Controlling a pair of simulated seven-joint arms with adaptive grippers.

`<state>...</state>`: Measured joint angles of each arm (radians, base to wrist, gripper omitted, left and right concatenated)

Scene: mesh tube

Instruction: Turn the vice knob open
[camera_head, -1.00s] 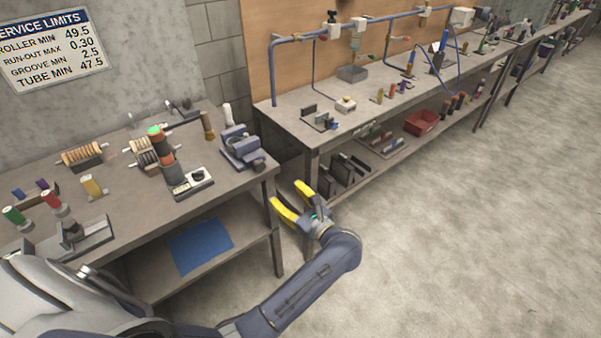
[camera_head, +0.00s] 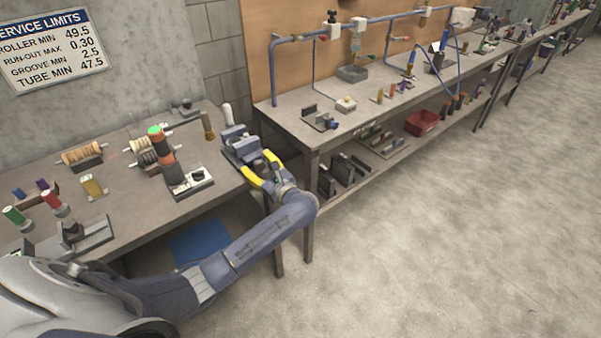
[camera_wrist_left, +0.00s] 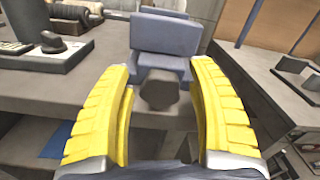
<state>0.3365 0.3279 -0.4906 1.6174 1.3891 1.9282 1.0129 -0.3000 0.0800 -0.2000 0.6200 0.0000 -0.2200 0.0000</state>
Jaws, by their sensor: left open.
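The blue-grey vice (camera_head: 240,146) stands at the right corner of the near workbench, and it fills the upper middle of the left wrist view (camera_wrist_left: 165,42). Its dark grey knob (camera_wrist_left: 159,90) faces my left gripper (camera_wrist_left: 160,115). The yellow fingers of my left gripper (camera_head: 263,174) are open, one on each side of the knob. In the wrist view a gap shows between the knob and each finger. In the head view the fingers partly hide the knob. My right gripper is not in view.
A black-and-orange stack with a green top (camera_head: 160,150) and a grey switch box (camera_head: 190,182) stand left of the vice on the near workbench (camera_head: 130,205). A second long bench (camera_head: 300,120) stands close behind on the right. The floor at the right is clear.

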